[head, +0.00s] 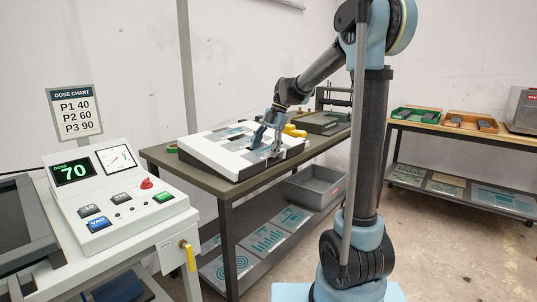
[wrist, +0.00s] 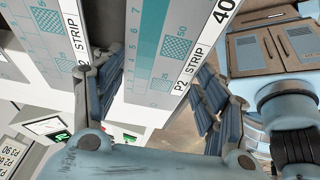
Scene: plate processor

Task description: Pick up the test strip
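In the wrist view a strip (wrist: 152,50) with a grey and teal printed scale and the label "P2 STRIP 40" lies beyond and partly between my fingers. A similar printed piece (wrist: 48,35), also marked "STRIP", lies to its left. My gripper (wrist: 158,75) has its two blue-padded fingers spread apart, with no clear contact on the strip. In the head view my gripper (head: 266,146) is low over the white sloped bench (head: 200,150). The strip is too small and covered to make out there.
The bench stands on a dark table (head: 160,154) with a grey bin (head: 316,185) on its lower shelf. A control console (head: 118,205) showing 70 and a dose chart (head: 74,110) are at the left. A side table with green and orange trays (head: 415,115) is at the right.

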